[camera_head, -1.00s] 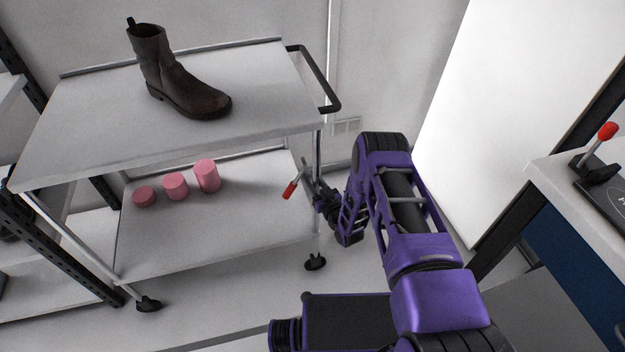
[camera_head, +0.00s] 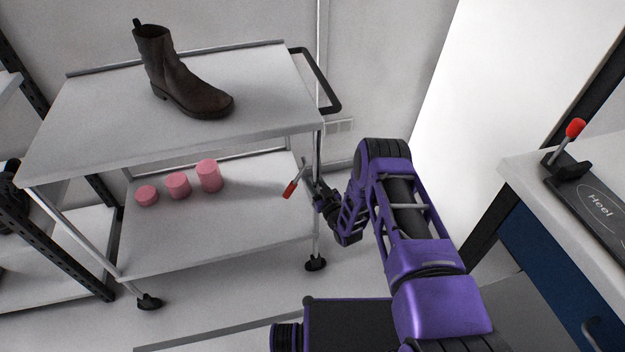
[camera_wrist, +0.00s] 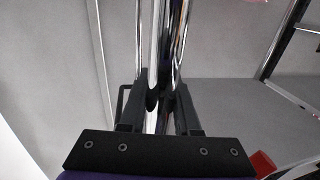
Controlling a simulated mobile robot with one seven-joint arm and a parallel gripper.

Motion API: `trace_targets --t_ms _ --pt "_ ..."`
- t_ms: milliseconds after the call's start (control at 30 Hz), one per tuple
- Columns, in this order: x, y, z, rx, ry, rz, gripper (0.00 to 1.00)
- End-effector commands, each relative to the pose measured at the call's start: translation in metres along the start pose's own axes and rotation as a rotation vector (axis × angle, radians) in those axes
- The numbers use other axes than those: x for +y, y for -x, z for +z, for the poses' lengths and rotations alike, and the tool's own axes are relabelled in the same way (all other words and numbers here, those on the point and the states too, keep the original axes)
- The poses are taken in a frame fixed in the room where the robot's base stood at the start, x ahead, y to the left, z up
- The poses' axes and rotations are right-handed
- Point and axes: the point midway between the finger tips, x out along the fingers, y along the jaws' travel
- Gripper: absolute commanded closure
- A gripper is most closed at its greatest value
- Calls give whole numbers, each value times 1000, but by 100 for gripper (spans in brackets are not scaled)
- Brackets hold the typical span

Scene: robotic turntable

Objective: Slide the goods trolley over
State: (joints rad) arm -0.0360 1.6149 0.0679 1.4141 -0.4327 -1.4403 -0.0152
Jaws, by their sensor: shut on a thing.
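The goods trolley (camera_head: 215,230) is a grey-white two-shelf cart with chrome posts, black feet and a black push handle (camera_head: 333,92) at its right end. My gripper (camera_head: 318,192) is at the trolley's right end, below the top shelf. In the wrist view my gripper (camera_wrist: 160,88) has its dark fingers closed around a chrome post (camera_wrist: 153,40) of the trolley. A dark brown boot (camera_head: 178,80) stands on the top shelf. Several pink cylinders (camera_head: 209,176) of differing heights stand in a row on the lower shelf.
A red-tipped lever (camera_head: 290,189) shows beside my gripper; its mounting is unclear. A dark-framed rack (camera_head: 70,245) stands close at the left. A workbench (camera_head: 530,170) with a red-knobbed device (camera_head: 575,128) is at the right.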

Motion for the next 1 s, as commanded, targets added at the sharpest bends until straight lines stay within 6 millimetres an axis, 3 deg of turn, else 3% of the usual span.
trace_targets --t_ms 433,467,633,1000 --pt "-1 -1 1 -2 -1 -2 100" --pt "-1 -1 1 -2 -1 -2 64" --pt "-1 -1 0 -1 -1 -2 34" --pt "-1 4 0 0 -1 -1 34"
